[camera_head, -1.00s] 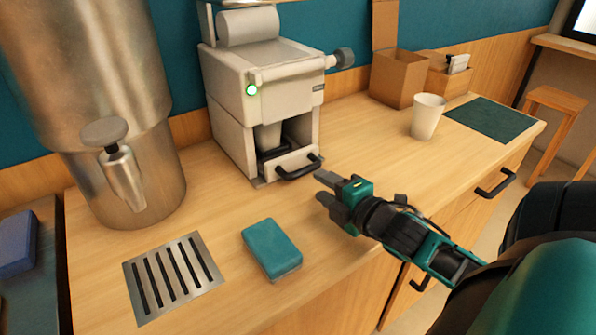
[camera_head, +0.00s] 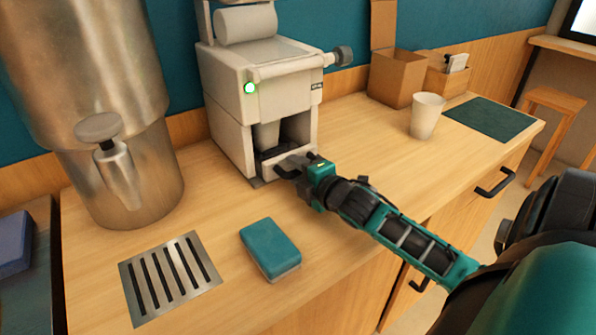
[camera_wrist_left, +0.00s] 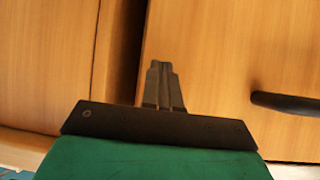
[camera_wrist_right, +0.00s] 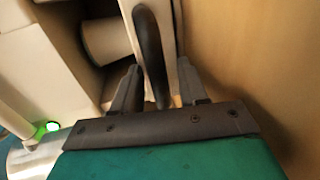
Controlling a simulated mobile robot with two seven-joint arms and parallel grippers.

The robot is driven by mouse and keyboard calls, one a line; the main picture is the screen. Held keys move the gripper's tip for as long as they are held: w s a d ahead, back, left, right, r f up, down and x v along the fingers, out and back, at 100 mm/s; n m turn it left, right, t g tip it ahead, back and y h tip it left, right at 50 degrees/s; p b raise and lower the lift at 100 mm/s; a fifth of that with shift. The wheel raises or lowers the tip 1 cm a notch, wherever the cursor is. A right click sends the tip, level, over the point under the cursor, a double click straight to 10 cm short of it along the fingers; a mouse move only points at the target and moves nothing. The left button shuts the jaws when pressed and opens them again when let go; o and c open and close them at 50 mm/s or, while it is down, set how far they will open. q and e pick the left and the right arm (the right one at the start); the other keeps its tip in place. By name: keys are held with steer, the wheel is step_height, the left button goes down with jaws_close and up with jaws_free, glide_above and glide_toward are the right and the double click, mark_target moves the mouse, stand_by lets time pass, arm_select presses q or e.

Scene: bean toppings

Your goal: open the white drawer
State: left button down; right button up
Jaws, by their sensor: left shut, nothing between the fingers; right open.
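The white drawer (camera_head: 300,158) is the low front part of the white machine (camera_head: 262,100) on the counter, with a black bar handle (camera_head: 285,172). In the right wrist view the handle (camera_wrist_right: 149,50) runs between the two fingers of my right gripper (camera_wrist_right: 155,88). That gripper is open, its fingers on either side of the handle with gaps showing. In the head view my right gripper (camera_head: 308,172) is at the handle and hides its right end. My left gripper (camera_wrist_left: 163,68) is shut and empty, in front of wooden cabinet fronts. It is not in the head view.
A blue-green sponge (camera_head: 270,248) and a metal drain grate (camera_head: 170,275) lie on the counter before the machine. A large metal dispenser (camera_head: 125,170) stands at left. A white cup (camera_head: 426,115) and cardboard box (camera_head: 397,78) stand at right. Counter between is clear.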

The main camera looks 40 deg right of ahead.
steer(key=shift+c, duration=0.4)
jaws_close()
arm_select(q)
steer(key=shift+s+f, duration=0.1)
steer(key=shift+s, duration=0.1)
